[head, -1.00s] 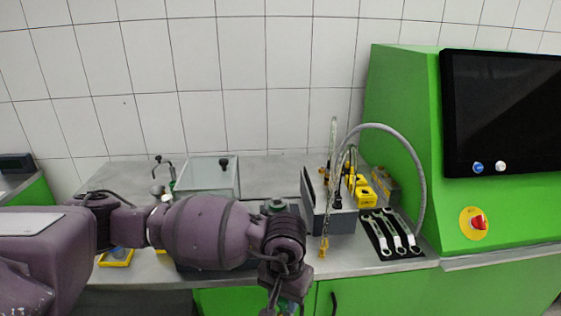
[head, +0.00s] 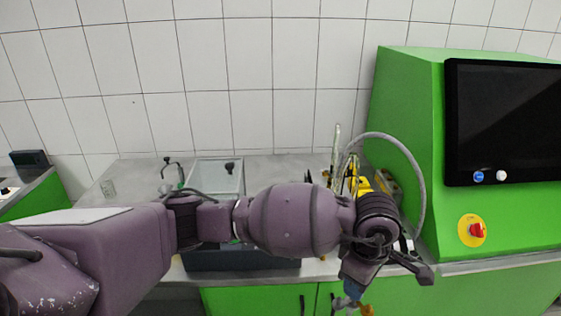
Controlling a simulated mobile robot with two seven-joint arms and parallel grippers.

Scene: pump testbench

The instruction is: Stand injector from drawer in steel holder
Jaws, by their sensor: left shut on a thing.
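My left gripper (head: 357,300) is at the bottom edge of the head view, in front of the bench's front edge and partly cut off. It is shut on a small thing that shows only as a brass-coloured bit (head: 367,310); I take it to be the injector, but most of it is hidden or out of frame. My right gripper is not in view. I cannot make out the steel holder for certain; my left arm covers much of the bench's right half. No open drawer can be made out.
A dark grey bin (head: 240,259) lies at the bench front, partly behind my arm. A pale metal box (head: 218,174) stands behind it. Yellow parts (head: 362,184) and a grey hose (head: 408,152) stand right, beside the green cabinet (head: 415,100) with a screen (head: 505,125). Green doors (head: 250,301) are below.

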